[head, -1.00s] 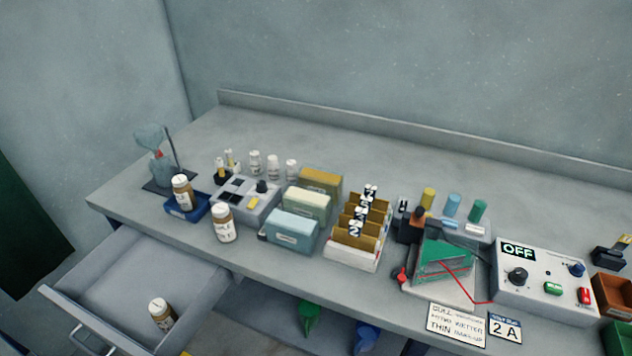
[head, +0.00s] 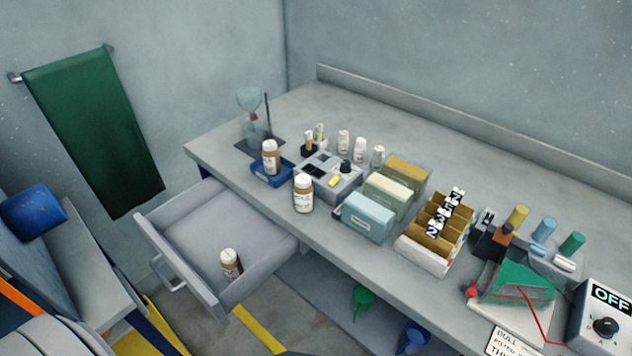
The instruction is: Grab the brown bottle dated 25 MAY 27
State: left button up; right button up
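Three brown bottles with white caps and pale labels show in the head view. One brown bottle (head: 271,158) stands in a small blue tray (head: 285,180) near the bench's left end. A second brown bottle (head: 303,195) stands on the bench near its front edge. A third brown bottle (head: 231,265) is inside the open drawer (head: 190,222), near its front right corner. The labels are too small to read a date on any of them. Neither of my grippers is in view.
The grey bench (head: 390,125) holds white bottles (head: 343,143), a balance-like grey box (head: 330,180), coloured boxes (head: 368,216) and a divided rack (head: 425,252). A glass funnel on a stand (head: 250,102) is at the far left. The open drawer juts out in front.

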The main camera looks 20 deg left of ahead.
aim_at(303, 187)
jog(key=k, duration=1.3)
jog(key=z, duration=0.65)
jog(key=i, duration=1.45)
jog(key=u, duration=0.65)
